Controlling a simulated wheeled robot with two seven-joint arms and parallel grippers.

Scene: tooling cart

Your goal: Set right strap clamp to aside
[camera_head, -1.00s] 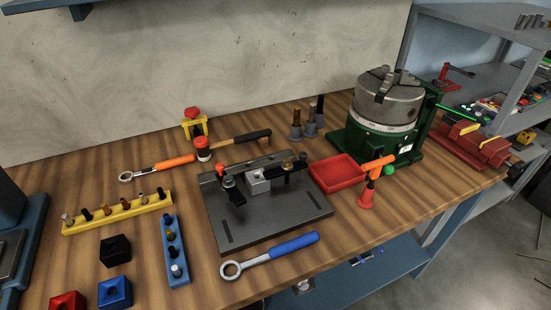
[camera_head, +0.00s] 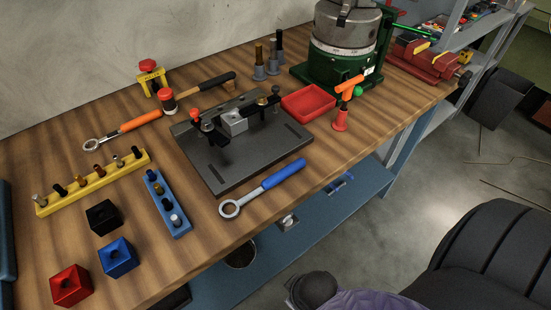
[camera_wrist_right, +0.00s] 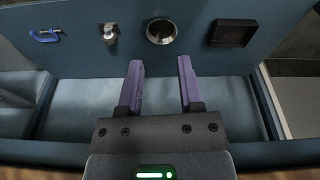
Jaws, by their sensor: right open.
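The dark fixture plate (camera_head: 247,160) lies on the wooden bench, with a grey metal block (camera_head: 234,122) on it. The right strap clamp (camera_head: 268,101), a dark strap with a bronze-coloured nut, stands at the block's right side; its contact with the block is too small to tell. Another strap clamp (camera_head: 205,125) with a red knob is at the block's left. My right gripper (camera_wrist_right: 160,78) is open and empty in the right wrist view, above the blue lower shelf, away from the fixture. My left gripper is not in view.
A red tray (camera_head: 308,102) and a red stand with orange top (camera_head: 340,118) are right of the plate. A blue-handled wrench (camera_head: 283,173) lies in front; a blue peg rack (camera_head: 168,204) stands left. The green chuck unit (camera_head: 340,62) is behind.

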